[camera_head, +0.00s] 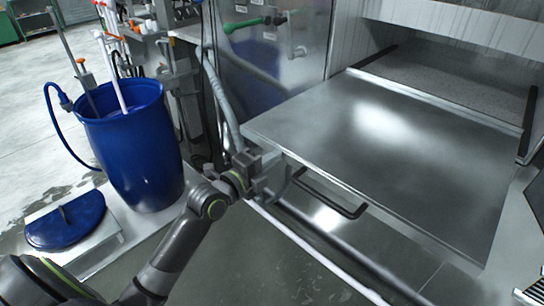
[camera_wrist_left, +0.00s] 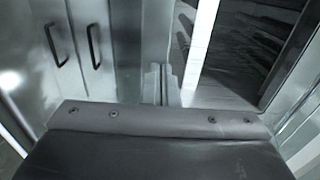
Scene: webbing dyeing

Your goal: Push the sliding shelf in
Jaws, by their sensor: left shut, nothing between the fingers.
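The sliding shelf (camera_head: 385,145) is a flat, shiny metal sheet that sticks out of the machine's opening at the right of the head view. A black bar handle (camera_head: 335,205) shows below its front edge. My left gripper (camera_head: 246,160) is at the shelf's left front corner, just below and in front of the edge. Its fingers are shut and empty; they also show in the left wrist view (camera_wrist_left: 161,85). I cannot tell whether they touch the shelf. My right gripper is not in view.
A blue barrel (camera_head: 135,150) with a white stick stands left of my left arm, and its blue lid (camera_head: 66,220) lies in front. A grey pipe (camera_head: 222,100) runs beside the shelf's left corner. Black rails (camera_head: 528,125) flank the opening. Cabinet doors with black handles (camera_wrist_left: 95,46) show in the wrist view.

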